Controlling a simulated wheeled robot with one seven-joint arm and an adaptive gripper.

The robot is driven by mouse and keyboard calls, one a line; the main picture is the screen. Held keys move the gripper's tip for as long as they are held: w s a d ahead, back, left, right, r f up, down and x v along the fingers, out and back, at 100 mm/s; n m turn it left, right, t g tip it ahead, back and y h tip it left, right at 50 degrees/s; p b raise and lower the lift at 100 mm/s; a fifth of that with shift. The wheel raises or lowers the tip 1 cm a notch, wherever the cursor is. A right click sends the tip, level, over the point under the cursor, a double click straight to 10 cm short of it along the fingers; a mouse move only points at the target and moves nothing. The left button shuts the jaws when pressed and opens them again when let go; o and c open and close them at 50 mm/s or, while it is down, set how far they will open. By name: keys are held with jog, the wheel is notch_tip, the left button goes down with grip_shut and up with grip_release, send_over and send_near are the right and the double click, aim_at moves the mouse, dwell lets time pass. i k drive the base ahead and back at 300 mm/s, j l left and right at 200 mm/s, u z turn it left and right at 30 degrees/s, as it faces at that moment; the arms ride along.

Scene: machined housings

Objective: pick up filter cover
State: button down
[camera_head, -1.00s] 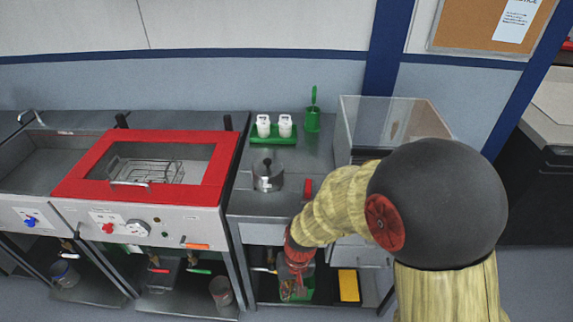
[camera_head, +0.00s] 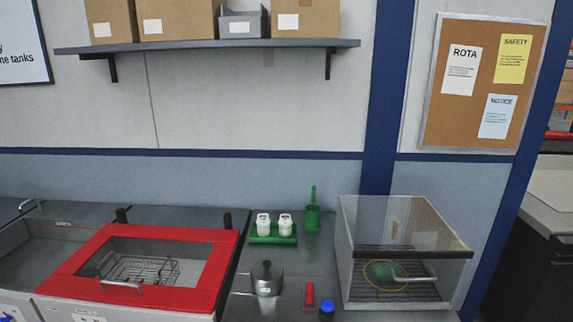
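A grey metal round housing (camera_head: 266,287) stands on the steel bench near the middle of the picture. A darker domed top with a small knob (camera_head: 266,269) sits on it, and this looks like the filter cover. A white label shows on the front of the housing. I cannot confirm from this view whether the top is separate or fixed. My gripper and arm are not in view.
A green tray (camera_head: 288,240) with two white containers and a green holder (camera_head: 313,217) stand behind. A red-handled tool (camera_head: 309,295) and blue-capped item (camera_head: 327,308) lie right. A clear-fronted cabinet (camera_head: 455,254) stands farther right; a red-framed tank (camera_head: 210,277) left.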

aim_at(267, 276)
jog(key=i+l, duration=0.2)
jog(key=i, duration=0.3)
jog(key=i+l, duration=0.15)
jog(key=i, duration=0.35)
